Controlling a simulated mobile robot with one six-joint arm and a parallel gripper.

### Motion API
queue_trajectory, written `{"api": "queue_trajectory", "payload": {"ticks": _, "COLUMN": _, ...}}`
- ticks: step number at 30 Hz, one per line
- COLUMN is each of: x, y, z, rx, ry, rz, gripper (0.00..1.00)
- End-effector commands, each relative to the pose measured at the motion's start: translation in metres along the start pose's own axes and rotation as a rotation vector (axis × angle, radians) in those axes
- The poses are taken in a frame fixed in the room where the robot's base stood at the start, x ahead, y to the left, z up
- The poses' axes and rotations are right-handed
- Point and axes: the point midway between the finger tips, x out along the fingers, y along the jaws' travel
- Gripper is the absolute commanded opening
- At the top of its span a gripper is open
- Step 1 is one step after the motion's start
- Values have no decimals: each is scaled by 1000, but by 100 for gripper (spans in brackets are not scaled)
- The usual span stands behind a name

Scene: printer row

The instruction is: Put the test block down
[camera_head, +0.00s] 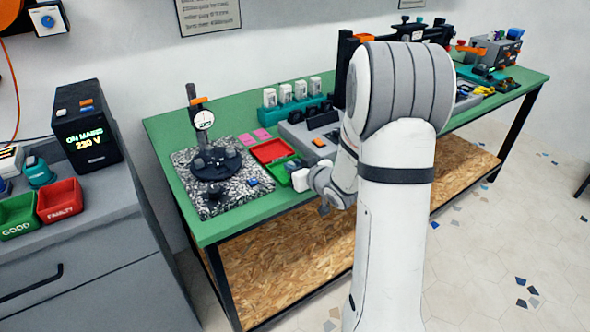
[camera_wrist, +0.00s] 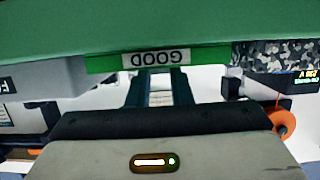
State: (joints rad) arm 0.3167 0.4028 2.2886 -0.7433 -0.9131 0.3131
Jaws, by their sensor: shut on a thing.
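My gripper (camera_wrist: 160,76) shows in the wrist view as two dark fingers shut on a pale thing (camera_wrist: 160,95), seen only as a narrow strip between them. I take it to be the test block; its full shape is hidden. Above the fingertips in that view is the front of the green tray (camera_wrist: 103,63), with its upside-down GOOD label. In the head view the green tray (camera_head: 281,172) lies on the bench and my gripper (camera_head: 306,175) is at its right front corner. I cannot tell whether the held thing touches the tray.
A red tray (camera_head: 272,151) sits behind the green one. A speckled plate (camera_head: 238,203) with a dial gauge (camera_head: 203,119) is to the left. A teal rack of white pieces (camera_head: 284,110) and a grey unit (camera_head: 297,137) stand behind. Separate red and green bins are on the left cabinet.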

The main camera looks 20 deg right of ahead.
Motion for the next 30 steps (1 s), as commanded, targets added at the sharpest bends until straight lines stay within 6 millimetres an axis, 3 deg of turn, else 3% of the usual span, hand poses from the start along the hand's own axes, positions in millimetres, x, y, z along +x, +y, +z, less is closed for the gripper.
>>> {"api": "queue_trajectory", "payload": {"ticks": 12, "x": 3, "y": 0, "z": 10, "rx": -1, "ry": 1, "rz": 0, "gripper": 0}}
{"api": "queue_trajectory", "payload": {"ticks": 13, "x": 3, "y": 0, "z": 8, "rx": -1, "ry": 1, "rz": 0, "gripper": 21}}
{"api": "queue_trajectory", "payload": {"ticks": 20, "x": 2, "y": 0, "z": 8, "rx": -1, "ry": 1, "rz": 0, "gripper": 40}}
{"api": "queue_trajectory", "payload": {"ticks": 30, "x": 1, "y": 0, "z": 2, "rx": -1, "ry": 1, "rz": 0, "gripper": 41}}
